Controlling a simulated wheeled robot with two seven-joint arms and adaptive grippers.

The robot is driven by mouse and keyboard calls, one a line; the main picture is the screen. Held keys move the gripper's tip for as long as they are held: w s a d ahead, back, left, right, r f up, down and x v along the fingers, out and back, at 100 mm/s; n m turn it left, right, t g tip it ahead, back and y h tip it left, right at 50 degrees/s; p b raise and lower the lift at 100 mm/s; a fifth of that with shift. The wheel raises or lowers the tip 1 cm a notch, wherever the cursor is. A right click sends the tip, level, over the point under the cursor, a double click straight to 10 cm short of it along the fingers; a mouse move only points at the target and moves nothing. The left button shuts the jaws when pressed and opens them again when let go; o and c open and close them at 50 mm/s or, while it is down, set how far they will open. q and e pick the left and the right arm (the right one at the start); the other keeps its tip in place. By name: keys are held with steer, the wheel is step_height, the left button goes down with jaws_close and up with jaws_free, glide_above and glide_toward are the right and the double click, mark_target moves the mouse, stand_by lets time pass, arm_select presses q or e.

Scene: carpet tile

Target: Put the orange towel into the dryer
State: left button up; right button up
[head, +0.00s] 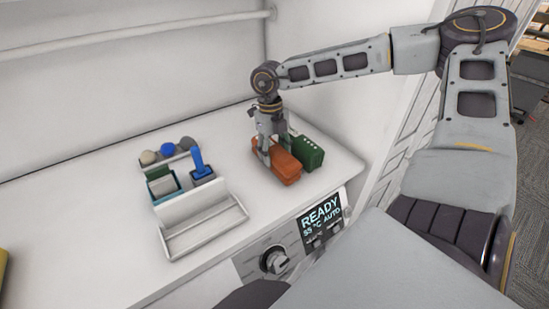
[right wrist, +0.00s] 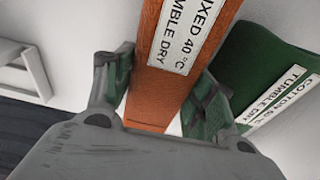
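The orange towel (head: 276,161) is a folded block on the right part of the white top. In the right wrist view the orange towel (right wrist: 170,75) bears a label reading "40 °C" and "TUMBLE DRY". My right gripper (head: 266,150) reaches down over it, with one finger on each side of the towel in the wrist view (right wrist: 168,75). Whether both fingers press on it is unclear. The dryer's front panel (head: 290,245) has a knob and a display reading "READY 55 °C AUTO". No dryer door or drum opening shows. My left gripper is out of view.
A green folded item (head: 307,153) lies close beside the orange towel, on its right. A white open tray (head: 205,230) and a holder with a blue-handled tool (head: 198,163) stand to the left. A white wall rises behind. The left of the top is mostly clear.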

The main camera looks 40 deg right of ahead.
steer(key=shift+c, duration=0.8)
steer(key=shift+r, duration=0.75)
step_height(320, 180, up, 9)
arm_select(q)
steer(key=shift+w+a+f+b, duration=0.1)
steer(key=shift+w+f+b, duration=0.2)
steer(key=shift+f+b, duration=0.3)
arm_select(e)
step_height(320, 180, up, 8)
glide_above(274, 150)
steer(key=shift+f, duration=0.2)
steer(key=shift+d, duration=0.1)
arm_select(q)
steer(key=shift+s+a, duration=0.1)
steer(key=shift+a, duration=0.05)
arm_select(e)
steer(key=shift+f, duration=0.1)
